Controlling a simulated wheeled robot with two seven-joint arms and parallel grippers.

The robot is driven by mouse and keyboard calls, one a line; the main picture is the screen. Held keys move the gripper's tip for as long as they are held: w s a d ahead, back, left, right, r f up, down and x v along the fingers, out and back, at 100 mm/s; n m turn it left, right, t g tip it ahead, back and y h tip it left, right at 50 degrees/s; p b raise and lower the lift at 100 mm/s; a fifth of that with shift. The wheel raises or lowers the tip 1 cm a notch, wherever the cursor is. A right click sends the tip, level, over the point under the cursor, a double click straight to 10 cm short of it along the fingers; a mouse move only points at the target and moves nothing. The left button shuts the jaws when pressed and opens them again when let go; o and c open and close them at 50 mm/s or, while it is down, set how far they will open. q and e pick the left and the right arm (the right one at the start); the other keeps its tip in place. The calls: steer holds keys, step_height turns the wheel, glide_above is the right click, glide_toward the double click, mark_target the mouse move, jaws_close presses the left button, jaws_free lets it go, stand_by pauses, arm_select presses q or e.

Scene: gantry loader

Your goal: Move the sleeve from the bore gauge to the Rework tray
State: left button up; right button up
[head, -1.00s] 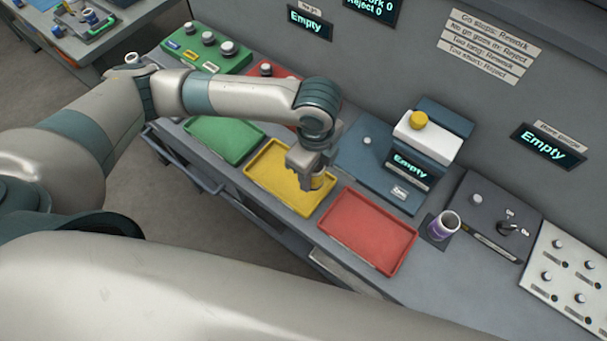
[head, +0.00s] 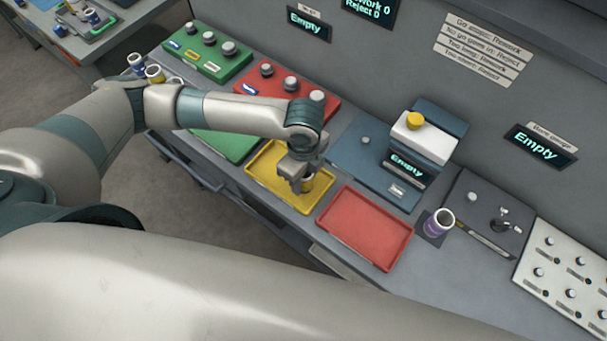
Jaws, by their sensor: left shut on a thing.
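My left gripper (head: 300,182) is shut on a sleeve (head: 308,184) with a yellow band. The fingers and the sleeve are low over the right part of the yellow tray (head: 262,192). The fingers hide part of the sleeve, and I cannot tell whether it touches the tray floor. No label on the yellow tray is readable. The bore gauge (head: 478,212) is a dark plate at the right, and the display (head: 537,146) above it reads "Empty". My right gripper is not in view.
A red tray (head: 366,227) lies right of the yellow one, and a green tray (head: 232,147) lies left. A purple-banded sleeve (head: 438,224) stands beside the bore gauge. A blue-and-white device (head: 423,140) stands behind the trays. Green (head: 207,55) and red (head: 278,88) blocks with knobs line the back.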

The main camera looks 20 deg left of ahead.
arm_select(q)
steer(key=shift+f, duration=0.25)
steer(key=o, duration=1.4)
steer(key=shift+c, duration=0.2)
steer(key=shift+r, duration=0.15)
steer(key=shift+r+b, duration=0.4)
steer(key=shift+r, duration=0.2)
step_height(320, 180, up, 11)
steer(key=b, duration=0.3)
steer(key=shift+f, duration=0.1)
